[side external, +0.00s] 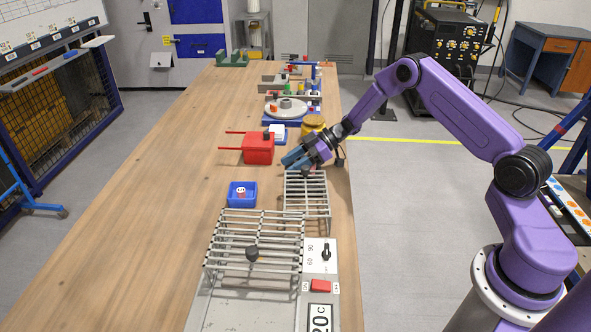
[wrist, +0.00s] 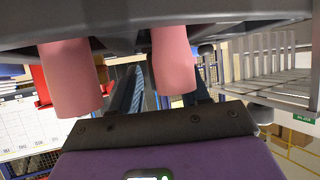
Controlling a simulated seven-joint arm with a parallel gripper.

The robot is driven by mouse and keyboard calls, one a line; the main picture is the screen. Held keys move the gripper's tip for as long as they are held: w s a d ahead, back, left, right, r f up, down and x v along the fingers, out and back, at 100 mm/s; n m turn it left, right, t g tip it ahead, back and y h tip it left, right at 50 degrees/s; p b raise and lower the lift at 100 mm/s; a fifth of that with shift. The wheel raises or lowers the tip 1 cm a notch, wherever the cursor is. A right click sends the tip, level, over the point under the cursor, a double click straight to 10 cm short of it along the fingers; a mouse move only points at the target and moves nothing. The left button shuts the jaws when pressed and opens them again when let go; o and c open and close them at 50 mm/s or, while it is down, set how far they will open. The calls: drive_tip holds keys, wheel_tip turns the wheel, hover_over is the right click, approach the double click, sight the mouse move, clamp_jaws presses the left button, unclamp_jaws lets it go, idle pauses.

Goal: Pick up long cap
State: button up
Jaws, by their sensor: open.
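I cannot pick out a long cap with certainty in either view. In the side view my gripper (side external: 289,160), with blue fingers, is low over the table, between the red pan (side external: 258,150) and the smaller wire rack (side external: 308,192). It is open, and I see nothing held in it. In the wrist view two pink tapered cylinders (wrist: 72,80) hang beneath a dark grey surface in front of the fingers; what they belong to is unclear. In the side view the rotary jig, a grey disc on a blue base (side external: 284,122), stands farther back.
A yellow pot (side external: 313,123) stands just behind my gripper. A blue box (side external: 242,194) is in front of the red pan. A larger rack (side external: 255,226) with a black knob (side external: 252,254) stands near the front. The left side of the wooden table (side external: 150,210) is clear.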

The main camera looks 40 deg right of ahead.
drive_tip(key=shift+w+a+f, duration=0.2)
drive_tip(key=shift+a+f, duration=0.05)
drive_tip(key=shift+a, duration=0.2)
clamp_jaws()
drive_tip(key=shift+r, duration=0.1)
